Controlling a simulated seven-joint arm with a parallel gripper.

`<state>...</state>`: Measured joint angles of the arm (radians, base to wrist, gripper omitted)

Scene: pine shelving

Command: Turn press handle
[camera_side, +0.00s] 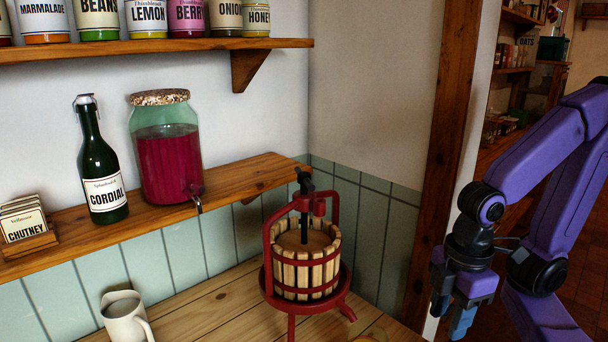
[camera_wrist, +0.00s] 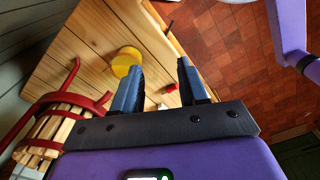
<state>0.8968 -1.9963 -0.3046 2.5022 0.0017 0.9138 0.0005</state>
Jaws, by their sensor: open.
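The fruit press (camera_side: 305,255) stands on the wooden table, with a slatted wooden basket, red metal frame and red legs. Its dark handle (camera_side: 304,182) sits at the top of the screw, above the red crossbar. My gripper (camera_side: 452,315) is at the right in the side view, apart from the press and lower than the handle. In the wrist view my gripper (camera_wrist: 158,85) is open, with nothing between its blue fingers. Part of the press (camera_wrist: 58,120) shows at the left of the wrist view; the handle cannot be made out there.
A white mug (camera_side: 126,318) stands on the table at the left. A shelf (camera_side: 240,180) behind holds a cordial bottle (camera_side: 102,165) and a drink jar (camera_side: 166,150). A yellow round thing (camera_wrist: 126,62) and a small red thing (camera_wrist: 171,88) show on the table. A wooden post (camera_side: 437,150) rises behind.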

